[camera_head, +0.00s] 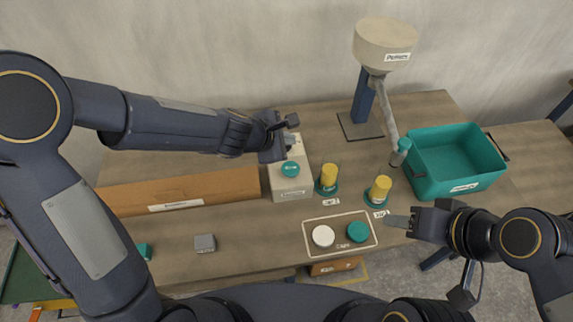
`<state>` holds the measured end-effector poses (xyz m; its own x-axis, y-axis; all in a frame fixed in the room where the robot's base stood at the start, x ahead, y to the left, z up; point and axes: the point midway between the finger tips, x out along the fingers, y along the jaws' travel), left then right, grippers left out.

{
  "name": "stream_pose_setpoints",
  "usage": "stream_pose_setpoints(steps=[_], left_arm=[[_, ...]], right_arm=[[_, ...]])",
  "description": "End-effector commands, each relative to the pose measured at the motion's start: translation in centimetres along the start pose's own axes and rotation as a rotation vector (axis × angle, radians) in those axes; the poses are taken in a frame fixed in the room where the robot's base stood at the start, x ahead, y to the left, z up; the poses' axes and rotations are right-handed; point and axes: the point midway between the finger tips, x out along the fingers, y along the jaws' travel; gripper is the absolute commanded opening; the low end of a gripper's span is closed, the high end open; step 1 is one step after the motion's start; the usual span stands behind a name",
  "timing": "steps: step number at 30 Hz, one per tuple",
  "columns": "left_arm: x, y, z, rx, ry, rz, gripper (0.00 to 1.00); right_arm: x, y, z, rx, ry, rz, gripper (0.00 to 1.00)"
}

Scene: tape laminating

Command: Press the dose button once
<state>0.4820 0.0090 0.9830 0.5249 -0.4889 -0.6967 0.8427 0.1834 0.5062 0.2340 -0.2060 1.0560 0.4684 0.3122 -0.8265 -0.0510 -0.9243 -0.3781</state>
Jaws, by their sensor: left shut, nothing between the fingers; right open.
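A white box (282,186) with a round teal button (290,169) on it stands at the middle of the table. My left gripper (282,138) is shut and empty at the far end of this box, partly covering it; whether it touches the box is unclear. A flat panel (341,244) nearer the front edge carries a white disc (323,236) and a teal disc (358,231). Its label is too small to read, so I cannot tell which round piece is the dose button. My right gripper (409,220) is open, to the right of the panel.
Two yellow cylinders on teal bases, a left one (328,177) and a right one (380,189), stand behind the panel. A hopper (385,45) on a blue post, a teal bin (455,165), a long brown box (180,190) and a small grey block (205,243) surround them.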

Motion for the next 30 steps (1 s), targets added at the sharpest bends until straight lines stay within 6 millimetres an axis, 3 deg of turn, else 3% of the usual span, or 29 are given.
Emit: stream_pose_setpoints(steps=[11, 24, 30], left_arm=[[0.8, -0.7, -0.7, 0.002, -0.001, -0.001, 0.00], [5.0, -3.7, -3.7, 0.004, -0.001, -0.001, 0.00], [6.1, -4.5, -4.5, 0.003, -0.001, 0.000, 0.00]], right_arm=[[1.0, 0.5, 0.5, 0.000, 0.000, 0.000, 0.47], [6.0, 2.8, 3.0, 0.000, 0.000, 0.000, 0.47], [7.3, 3.3, 3.7, 0.000, 0.000, 0.000, 0.47]])
